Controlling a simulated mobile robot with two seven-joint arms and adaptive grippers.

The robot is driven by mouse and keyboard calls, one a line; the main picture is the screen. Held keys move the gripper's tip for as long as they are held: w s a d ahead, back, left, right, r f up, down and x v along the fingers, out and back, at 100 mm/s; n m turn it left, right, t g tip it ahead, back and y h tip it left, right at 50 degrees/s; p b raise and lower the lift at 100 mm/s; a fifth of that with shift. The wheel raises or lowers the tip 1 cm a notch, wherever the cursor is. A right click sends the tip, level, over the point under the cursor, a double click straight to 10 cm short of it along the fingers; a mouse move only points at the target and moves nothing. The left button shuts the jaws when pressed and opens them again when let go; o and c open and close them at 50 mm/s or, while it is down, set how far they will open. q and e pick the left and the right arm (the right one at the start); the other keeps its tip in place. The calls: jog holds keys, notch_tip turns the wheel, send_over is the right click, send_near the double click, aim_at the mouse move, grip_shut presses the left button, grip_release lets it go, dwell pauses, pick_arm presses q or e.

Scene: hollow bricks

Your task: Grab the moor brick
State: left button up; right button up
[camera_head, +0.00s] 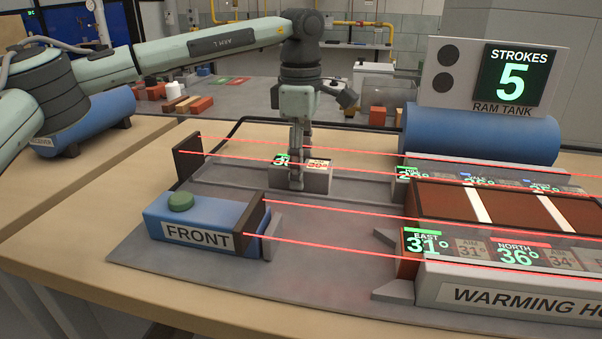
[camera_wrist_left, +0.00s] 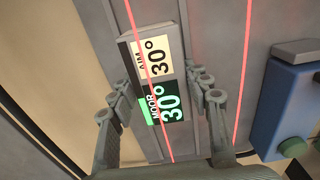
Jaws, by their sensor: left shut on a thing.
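The moor brick (camera_head: 319,181) is a grey block on the grey plate, behind the blue front unit. Its top has a green panel reading MOOR 30° and a cream panel reading AIM 30°; both panels show in the wrist view, where the brick (camera_wrist_left: 156,62) lies between my fingers. My left gripper (camera_head: 296,181) comes down from above and is shut on the brick, with one finger on each long side. In the wrist view my left gripper (camera_wrist_left: 160,90) is nearer the green end. In the head view a finger covers part of the brick's near side. My right gripper is out of view.
The blue front unit (camera_head: 197,222) with a green button stands at front left. The warming house (camera_head: 520,270), holding bricks, is at right. Red beams run across the plate. A blue ram tank (camera_head: 480,135) and a STROKES 5 sign (camera_head: 511,75) stand behind it.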

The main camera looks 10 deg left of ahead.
pick_arm(q)
grip_shut()
jog(key=shift+r, duration=0.1)
